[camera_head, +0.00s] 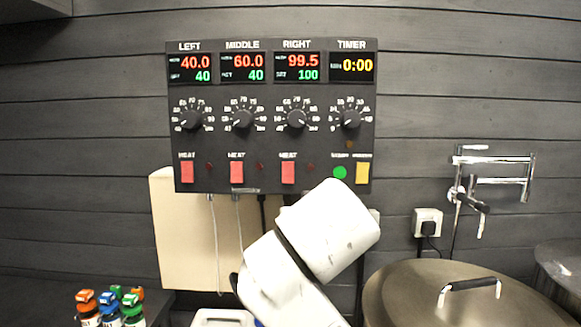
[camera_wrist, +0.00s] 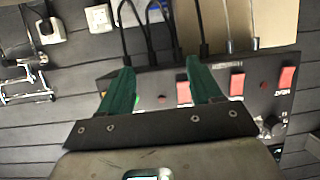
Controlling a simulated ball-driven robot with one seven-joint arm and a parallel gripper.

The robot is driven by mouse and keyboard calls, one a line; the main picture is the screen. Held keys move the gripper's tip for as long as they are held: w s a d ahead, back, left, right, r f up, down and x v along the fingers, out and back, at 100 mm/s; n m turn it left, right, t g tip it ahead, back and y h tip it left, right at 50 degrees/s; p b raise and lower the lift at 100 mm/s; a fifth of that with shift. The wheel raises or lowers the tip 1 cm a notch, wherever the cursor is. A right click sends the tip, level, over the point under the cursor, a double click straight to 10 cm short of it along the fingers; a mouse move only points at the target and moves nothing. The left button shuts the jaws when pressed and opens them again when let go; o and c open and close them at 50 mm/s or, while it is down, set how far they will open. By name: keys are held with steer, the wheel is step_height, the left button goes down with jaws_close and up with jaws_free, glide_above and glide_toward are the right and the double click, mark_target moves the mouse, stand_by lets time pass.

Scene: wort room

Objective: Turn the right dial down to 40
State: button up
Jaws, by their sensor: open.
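The black control panel (camera_head: 273,84) hangs on the wall. Its right dial (camera_head: 296,118) is a black knob whose white mark points to the lower right. The display (camera_head: 297,68) above it reads 99.5 in red, with 100 in green below. In the wrist view, my gripper (camera_wrist: 159,65) has two green fingers, apart and empty, in front of the panel's lower part, which appears upside down. The gripper body hides the right dial there. In the head view my white arm rises below the panel and hides the gripper.
The middle dial (camera_head: 242,118) and timer dial (camera_head: 350,118) flank the right dial. Red heat switches (camera_head: 288,172), a green button (camera_head: 340,172) and a yellow switch (camera_head: 362,173) sit below. Cables hang under the panel. A lidded pot (camera_head: 420,290) stands right, small bottles (camera_head: 109,308) left.

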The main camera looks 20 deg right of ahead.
mark_target(296, 119)
steer(key=a+r+t+h, duration=0.3)
steer(key=r+t, duration=0.1)
steer(key=r, duration=1.3)
steer(key=shift+m, duration=0.4)
steer(key=p+x, duration=0.3)
steer(key=x, duration=0.6)
steer(key=shift+r+p, duration=0.15)
steer(key=shift+p, duration=0.15)
steer(key=shift+w+d, duration=0.2)
steer(key=shift+w, duration=0.45)
steer(key=c, duration=1)
steer(key=shift+f, duration=0.2)
steer(key=shift+c, duration=0.2)
steer(key=shift+f+b, duration=0.1)
steer(key=shift+b, duration=0.2)
